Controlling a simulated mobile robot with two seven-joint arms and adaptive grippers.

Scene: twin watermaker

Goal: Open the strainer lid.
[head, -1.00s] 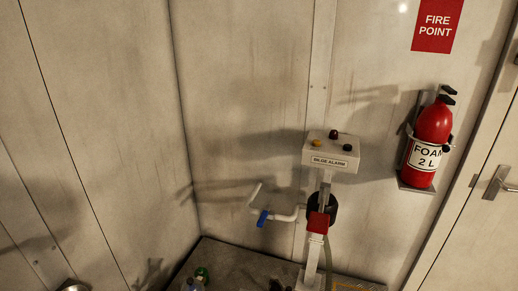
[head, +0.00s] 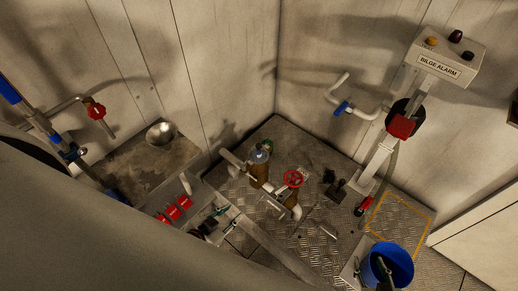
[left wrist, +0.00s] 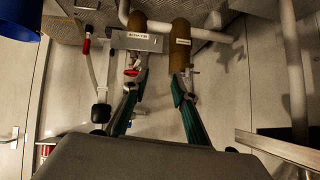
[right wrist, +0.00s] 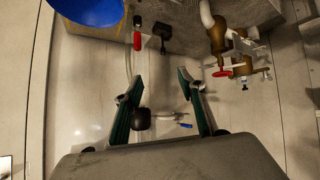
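The likely strainer is a brown upright body (head: 258,173) with a grey-blue top (head: 260,156), standing on the floor plate near the corner in the head view. I cannot tell how its lid is fastened. In the left wrist view two brown cylinders (left wrist: 181,45) with white labels show beyond my left gripper (left wrist: 160,76), which is open and empty. I cannot tell which is the strainer. In the right wrist view my right gripper (right wrist: 158,74) is open and empty, with brown pipework (right wrist: 237,46) to its upper right.
A red handwheel (head: 293,179) is right of the brown body. A blue bucket (head: 388,263) stands at lower right. The bilge alarm box (head: 447,58) tops a white post. Red handles (head: 174,211) and a round metal bowl (head: 161,133) are to the left.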

